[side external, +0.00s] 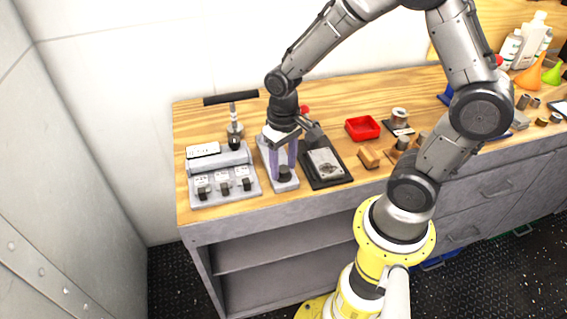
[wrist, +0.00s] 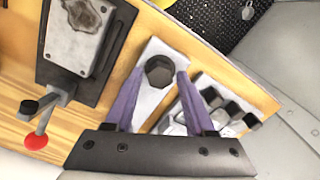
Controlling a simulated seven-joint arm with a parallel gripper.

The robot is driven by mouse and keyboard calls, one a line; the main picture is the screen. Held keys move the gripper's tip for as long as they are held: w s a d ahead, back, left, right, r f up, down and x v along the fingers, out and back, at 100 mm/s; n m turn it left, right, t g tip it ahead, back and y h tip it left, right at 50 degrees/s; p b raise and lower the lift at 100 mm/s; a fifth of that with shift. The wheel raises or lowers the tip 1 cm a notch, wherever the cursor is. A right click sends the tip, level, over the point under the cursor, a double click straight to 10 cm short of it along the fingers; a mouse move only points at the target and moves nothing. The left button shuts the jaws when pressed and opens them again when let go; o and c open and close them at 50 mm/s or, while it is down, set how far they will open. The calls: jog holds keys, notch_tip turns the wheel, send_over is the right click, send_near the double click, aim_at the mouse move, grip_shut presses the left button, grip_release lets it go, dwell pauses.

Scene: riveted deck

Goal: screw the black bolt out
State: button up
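The black bolt (wrist: 159,70) has a hexagonal head and stands on a pale grey plate (wrist: 150,102) on the workbench. It also shows low between my fingers in the side view (side external: 284,174), where the plate (side external: 289,185) lies near the bench's front. My gripper (wrist: 160,74) points down, its two purple fingers apart, one on each side of the bolt head in the wrist view. In the side view my gripper (side external: 284,168) is above the plate. A narrow gap seems to show beside the head; finger height against it is hard to judge. The bolt's shank is hidden.
A grey switch block (side external: 225,185) stands close on the left, with a T-handled tool (side external: 235,125) behind. A black-framed plate (side external: 325,165) lies close on the right. A red tray (side external: 362,128) and a wooden block (side external: 369,157) lie further right.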

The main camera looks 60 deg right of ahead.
aim_at(283, 169)
grip_shut()
jog(key=shift+n, duration=0.8)
jog(key=shift+o, duration=1.6)
grip_release()
jog(key=shift+r, duration=0.1)
notch_tip(283, 169, up, 14)
